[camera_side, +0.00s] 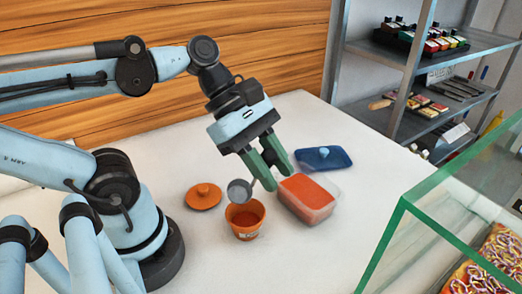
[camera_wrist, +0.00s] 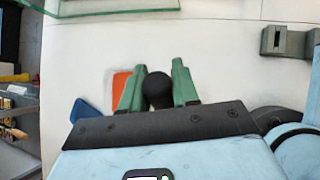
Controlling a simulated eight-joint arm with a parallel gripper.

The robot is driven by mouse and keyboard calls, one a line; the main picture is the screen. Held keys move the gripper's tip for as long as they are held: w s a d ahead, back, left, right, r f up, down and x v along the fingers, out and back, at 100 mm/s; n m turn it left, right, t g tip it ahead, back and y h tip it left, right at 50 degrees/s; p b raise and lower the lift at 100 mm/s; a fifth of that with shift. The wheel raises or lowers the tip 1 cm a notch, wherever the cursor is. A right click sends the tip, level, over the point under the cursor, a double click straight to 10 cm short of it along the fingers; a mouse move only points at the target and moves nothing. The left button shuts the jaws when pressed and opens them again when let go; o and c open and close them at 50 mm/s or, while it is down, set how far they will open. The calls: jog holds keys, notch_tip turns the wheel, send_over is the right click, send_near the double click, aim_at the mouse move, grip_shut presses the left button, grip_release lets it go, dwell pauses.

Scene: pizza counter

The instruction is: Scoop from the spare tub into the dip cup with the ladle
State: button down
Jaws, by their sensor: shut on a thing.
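My gripper (camera_side: 279,179) has green fingers shut on the ladle. The black end of the ladle's handle (camera_wrist: 157,90) shows between the fingers in the wrist view. The ladle's grey bowl (camera_side: 239,191) hangs just above the back rim of the dip cup (camera_side: 246,234); I cannot tell whether they touch or what the bowl holds. The dip cup is orange, upright and open, with a darker red-orange inside. The spare tub (camera_side: 316,215), clear-walled and full of orange-red sauce, stands to the right of the cup, close to my fingers. Its sauce (camera_wrist: 120,82) also shows left of the fingers in the wrist view.
An orange lid (camera_side: 203,196) lies left of the cup, and a blue lid (camera_side: 323,158) lies behind the tub. A glass case (camera_side: 400,215) with pizza stands at the right. Metal shelves (camera_side: 400,55) stand at the back right. The counter in front of the cup is clear.

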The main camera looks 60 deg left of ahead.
jog(key=shift+w+a+r+h, duration=0.1)
jog(key=shift+a+r+h, duration=0.1)
jog(key=shift+a+h, duration=0.4)
jog(key=shift+a+r+h, duration=0.2)
jog(key=shift+a+h, duration=0.2)
jog(key=shift+a, duration=0.3)
jog(key=shift+a+r+n+h, duration=0.2)
jog(key=shift+a+r+h, duration=0.3)
jog(key=shift+a, duration=0.2)
jog(key=shift+a+r+n+h, duration=0.2)
jog(key=shift+a+r+h, duration=0.3)
jog(key=shift+a, duration=0.15)
jog(key=shift+a+f+t+h, duration=0.1)
jog(key=shift+a+t+h, duration=0.2)
jog(key=shift+a+h, duration=0.75)
jog(key=shift+a, duration=0.2)
